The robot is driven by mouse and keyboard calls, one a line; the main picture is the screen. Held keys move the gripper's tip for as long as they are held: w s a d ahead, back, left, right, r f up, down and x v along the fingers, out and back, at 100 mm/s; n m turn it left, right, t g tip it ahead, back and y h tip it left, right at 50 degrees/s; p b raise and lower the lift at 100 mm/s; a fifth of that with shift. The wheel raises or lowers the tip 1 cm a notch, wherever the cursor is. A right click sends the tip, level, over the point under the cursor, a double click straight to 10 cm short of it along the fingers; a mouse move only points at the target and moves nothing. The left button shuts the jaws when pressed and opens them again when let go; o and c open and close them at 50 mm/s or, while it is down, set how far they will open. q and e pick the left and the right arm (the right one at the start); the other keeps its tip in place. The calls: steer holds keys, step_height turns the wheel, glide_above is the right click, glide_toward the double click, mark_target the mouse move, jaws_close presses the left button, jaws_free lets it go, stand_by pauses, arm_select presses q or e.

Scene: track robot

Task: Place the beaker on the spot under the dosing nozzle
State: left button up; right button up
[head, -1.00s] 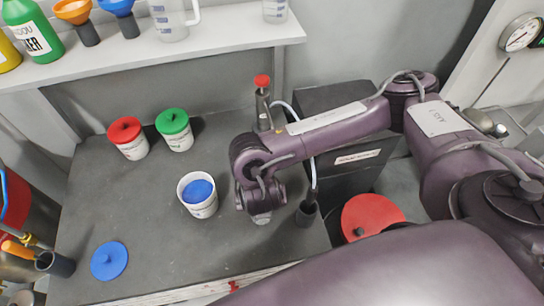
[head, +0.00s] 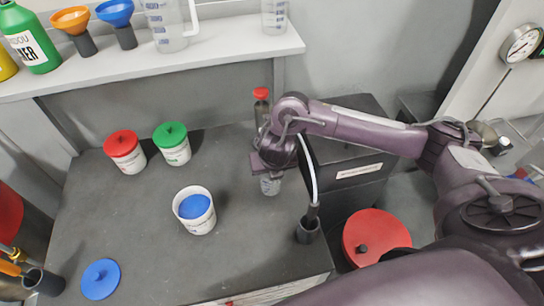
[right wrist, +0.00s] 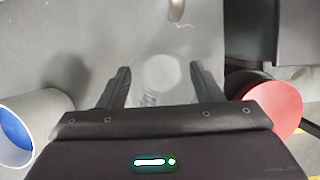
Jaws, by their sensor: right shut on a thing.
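The clear beaker (head: 270,185) with faint markings is below my right gripper (head: 268,170) in the head view, over the back right of the grey table. The right wrist view shows its pale round outline (right wrist: 160,78) between the two fingers of the same gripper (right wrist: 160,88), which is shut on it. I cannot tell whether the beaker's base touches the table. A red-topped fitting (head: 261,105) stands behind the gripper; the arm hides its lower part, and I see no clear nozzle tip or marked spot. My left gripper is out of view.
A white tub with blue contents (head: 195,212) stands left of the beaker. Red-lidded (head: 124,150) and green-lidded (head: 172,143) tubs stand farther back. A black holder (head: 308,230) with a hose, a dark box (head: 350,150) and a red disc (head: 370,238) lie right. The front middle is clear.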

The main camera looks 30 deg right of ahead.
steer(key=shift+w+d+r, duration=0.1)
steer(key=shift+w+d, duration=0.25)
steer(key=shift+w, duration=0.25)
steer(key=shift+w+d+r, duration=0.1)
steer(key=shift+w+d, duration=0.25)
steer(key=shift+w, duration=0.25)
steer(key=w+d+f, duration=0.1)
steer(key=w+p, duration=0.1)
steer(key=shift+w+d+f, duration=0.35)
steer(key=shift+f, duration=0.05)
steer(key=shift+s, duration=0.1)
steer(key=o, duration=1.2)
steer(key=shift+f, duration=0.1)
